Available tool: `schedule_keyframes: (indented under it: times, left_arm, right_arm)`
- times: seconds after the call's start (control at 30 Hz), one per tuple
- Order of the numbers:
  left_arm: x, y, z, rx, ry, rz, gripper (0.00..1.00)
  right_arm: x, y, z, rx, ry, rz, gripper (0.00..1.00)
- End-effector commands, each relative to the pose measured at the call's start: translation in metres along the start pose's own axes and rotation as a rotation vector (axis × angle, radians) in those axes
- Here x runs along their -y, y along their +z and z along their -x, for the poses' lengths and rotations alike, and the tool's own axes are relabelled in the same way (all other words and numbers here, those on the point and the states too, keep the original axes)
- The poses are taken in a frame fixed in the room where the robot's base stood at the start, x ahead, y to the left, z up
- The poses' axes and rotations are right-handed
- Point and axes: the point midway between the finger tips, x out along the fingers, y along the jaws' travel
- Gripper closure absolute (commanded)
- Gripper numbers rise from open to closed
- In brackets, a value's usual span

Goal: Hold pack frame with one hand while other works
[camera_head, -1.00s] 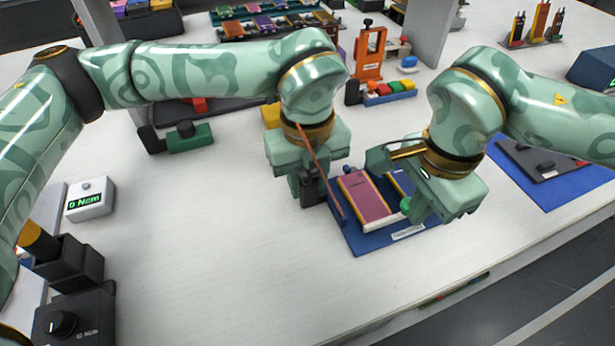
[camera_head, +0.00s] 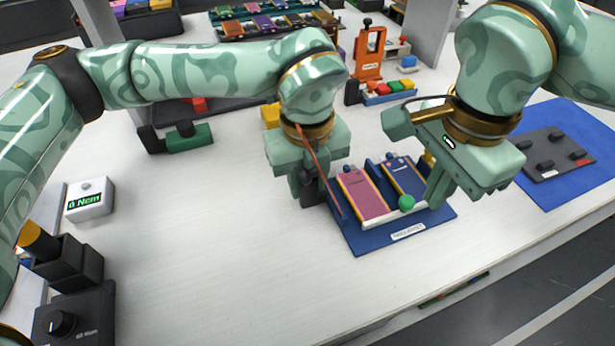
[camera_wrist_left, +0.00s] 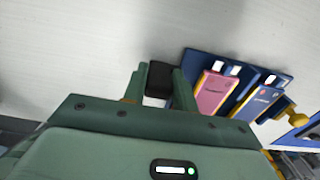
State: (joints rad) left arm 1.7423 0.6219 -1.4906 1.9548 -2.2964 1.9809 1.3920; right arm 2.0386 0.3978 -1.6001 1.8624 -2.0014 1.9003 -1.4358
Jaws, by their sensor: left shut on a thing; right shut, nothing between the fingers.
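The pack frame (camera_head: 400,240) is a blue tray with a white label, lying on the table. A pink pouch cell (camera_head: 363,194) and a blue pouch cell (camera_head: 404,178) lie side by side in it; both also show in the left wrist view (camera_wrist_left: 211,92) (camera_wrist_left: 258,102). A white bar with a green knob (camera_head: 406,202) crosses their near ends. My left gripper (camera_head: 308,192) is shut on a black block (camera_wrist_left: 158,80) at the frame's left side. My right gripper (camera_head: 440,198) is shut and empty, over the frame's right side, partly hiding it.
A blue mat with a dark plate (camera_head: 552,155) lies at right. An orange stand (camera_head: 369,52) and a tray of coloured blocks (camera_head: 390,92) stand behind. A white torque readout (camera_head: 89,201) sits at left. The table's middle left is clear.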

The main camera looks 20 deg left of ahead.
Motion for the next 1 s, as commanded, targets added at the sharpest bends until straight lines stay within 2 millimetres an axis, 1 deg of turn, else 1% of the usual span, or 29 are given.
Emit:
schedule_keyframes:
  times: [0.27,0.3,0.37,0.4,0.63,0.73,0.87,1.0]
  left_arm:
    - [0.0,0.0,0.0,0.001,-0.001,0.002,1.0]
    - [0.0,0.0,0.0,0.001,-0.001,0.002,0.67]
    - [0.0,0.0,0.0,0.001,-0.001,0.002,0.5]
    - [0.0,0.0,0.0,0.001,-0.001,0.001,0.47]
    - [0.0,0.0,0.0,0.001,-0.001,0.001,0.47]
    - [0.0,0.001,0.006,0.002,-0.001,0.002,0.47]
    - [0.001,0.001,0.027,0.003,-0.004,0.001,0.47]
    - [0.001,0.001,0.061,0.004,-0.005,0.0,0.47]
  right_arm:
    - [0.0,0.0,0.0,0.0,0.0,0.0,1.0]
    - [0.0,0.0,0.0,0.0,0.0,0.0,1.0]
    - [0.0,0.0,0.0,0.0,0.0,0.0,1.0]
    - [0.0,0.0,0.0,0.0,0.0,0.0,1.0]
    - [0.0,0.0,0.0,0.0,0.0,0.001,1.0]
    - [0.0,0.0,0.0,0.0,0.0,0.001,1.0]
    - [0.0,0.0,0.0,0.0,0.0,0.001,1.0]
    - [0.0,0.0,0.0,0.0,0.0,0.001,1.0]
